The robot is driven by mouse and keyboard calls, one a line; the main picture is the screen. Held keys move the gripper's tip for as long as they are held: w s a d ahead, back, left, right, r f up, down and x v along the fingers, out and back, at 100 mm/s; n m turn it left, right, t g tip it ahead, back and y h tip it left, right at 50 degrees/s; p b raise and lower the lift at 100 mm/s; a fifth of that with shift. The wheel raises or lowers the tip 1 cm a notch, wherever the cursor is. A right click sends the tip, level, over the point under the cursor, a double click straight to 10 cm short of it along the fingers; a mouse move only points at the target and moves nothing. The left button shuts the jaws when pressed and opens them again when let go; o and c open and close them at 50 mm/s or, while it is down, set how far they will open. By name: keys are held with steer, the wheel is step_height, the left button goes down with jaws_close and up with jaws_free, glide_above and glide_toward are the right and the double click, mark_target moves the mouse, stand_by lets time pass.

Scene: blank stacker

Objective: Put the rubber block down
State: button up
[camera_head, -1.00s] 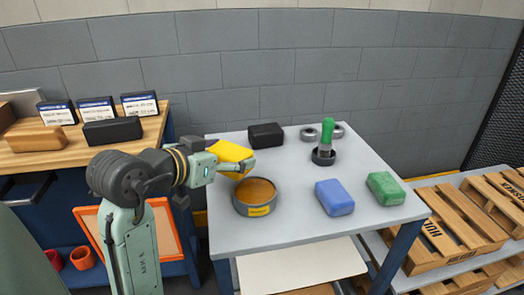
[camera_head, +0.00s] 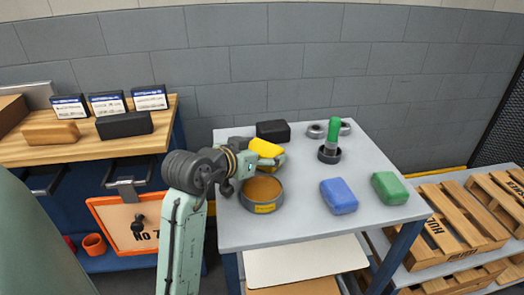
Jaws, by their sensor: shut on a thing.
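My gripper (camera_head: 274,160) is shut on a yellow block (camera_head: 266,147), which I take to be the rubber block. The block is at the left part of the grey table (camera_head: 300,222), just behind the round tin (camera_head: 262,206) and in front of a black block (camera_head: 272,131) in the picture. The gripper's finger covers its lower side, so I cannot tell whether it touches the table.
A blue block (camera_head: 339,195) and a green block (camera_head: 389,188) lie on the right of the table. The table's middle is clear.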

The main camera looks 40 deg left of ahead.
steer(key=shift+f, duration=0.1)
steer(key=o, duration=1.4)
steer(key=shift+o, duration=0.2)
steer(key=shift+r, duration=0.2)
steer(key=b+v, duration=0.2)
steer(key=v, duration=1)
steer(key=shift+f, duration=0.1)
